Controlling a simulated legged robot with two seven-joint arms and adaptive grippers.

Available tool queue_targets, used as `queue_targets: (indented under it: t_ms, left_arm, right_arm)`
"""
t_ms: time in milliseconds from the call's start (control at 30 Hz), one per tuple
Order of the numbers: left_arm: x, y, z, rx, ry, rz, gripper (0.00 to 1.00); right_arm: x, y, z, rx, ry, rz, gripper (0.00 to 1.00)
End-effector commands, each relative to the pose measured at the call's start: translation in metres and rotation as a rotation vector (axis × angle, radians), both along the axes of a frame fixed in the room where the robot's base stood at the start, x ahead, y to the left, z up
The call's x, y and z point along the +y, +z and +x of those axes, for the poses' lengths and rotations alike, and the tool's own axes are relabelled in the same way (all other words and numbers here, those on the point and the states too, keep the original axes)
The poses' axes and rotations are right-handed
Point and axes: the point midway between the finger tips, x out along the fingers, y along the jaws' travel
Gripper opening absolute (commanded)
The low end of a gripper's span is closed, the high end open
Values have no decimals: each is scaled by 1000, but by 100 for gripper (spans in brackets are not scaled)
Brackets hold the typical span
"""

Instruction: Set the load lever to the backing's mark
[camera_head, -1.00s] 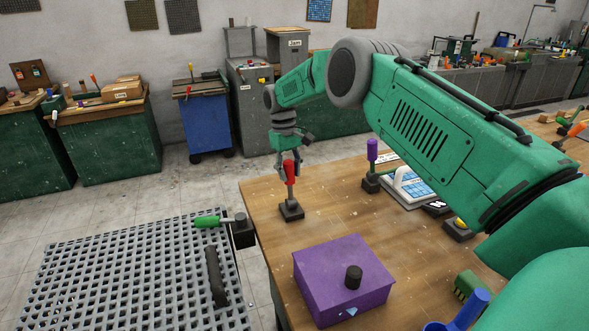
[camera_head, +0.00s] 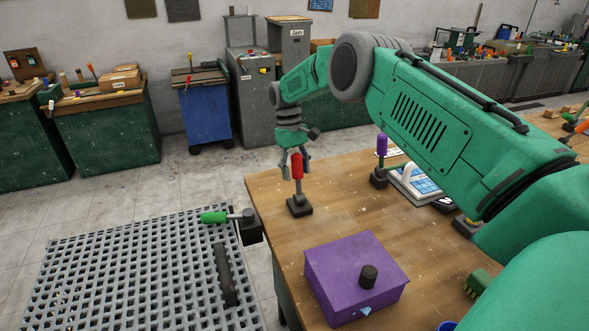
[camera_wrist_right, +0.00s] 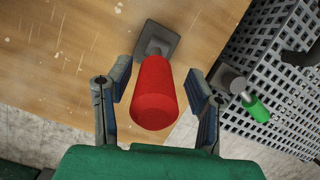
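A red-handled lever (camera_head: 297,170) stands nearly upright on a dark square base near the table's far left corner. My right gripper (camera_head: 295,162) is at its handle, fingers apart. In the right wrist view the red handle (camera_wrist_right: 154,98) lies between the two open fingers (camera_wrist_right: 160,90), with gaps visible on both sides. A green-handled lever (camera_head: 215,217) lies sideways at the table's left edge, and a purple-handled one (camera_head: 381,150) stands farther back. I cannot tell which is the load lever, and no mark on a backing is legible. My left gripper is out of view.
A purple box (camera_head: 340,270) with a dark knob sits on the front of the wooden table (camera_head: 330,215). A grey grid panel (camera_head: 130,275) with a dark handle lies left of the table. A blue-and-white device (camera_head: 415,183) stands beside the purple lever. The tabletop around the red lever is clear.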

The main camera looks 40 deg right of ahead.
Motion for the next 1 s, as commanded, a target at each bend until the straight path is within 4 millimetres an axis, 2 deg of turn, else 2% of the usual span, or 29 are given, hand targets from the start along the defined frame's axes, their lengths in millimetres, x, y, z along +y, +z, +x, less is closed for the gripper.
queue_targets:
  t_ms: [167, 433, 600, 1000]
  left_arm:
    - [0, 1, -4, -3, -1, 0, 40]
    - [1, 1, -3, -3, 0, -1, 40]
    - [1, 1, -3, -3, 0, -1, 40]
    - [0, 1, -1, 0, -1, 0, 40]
  right_arm:
    - [-1, 7, 2, -4, -1, -2, 47]
    - [-1, 48, 19, -2, -1, -4, 47]
    - [-1, 63, 26, 1, 0, -4, 47]
    - [-3, 69, 27, 4, 0, -1, 47]
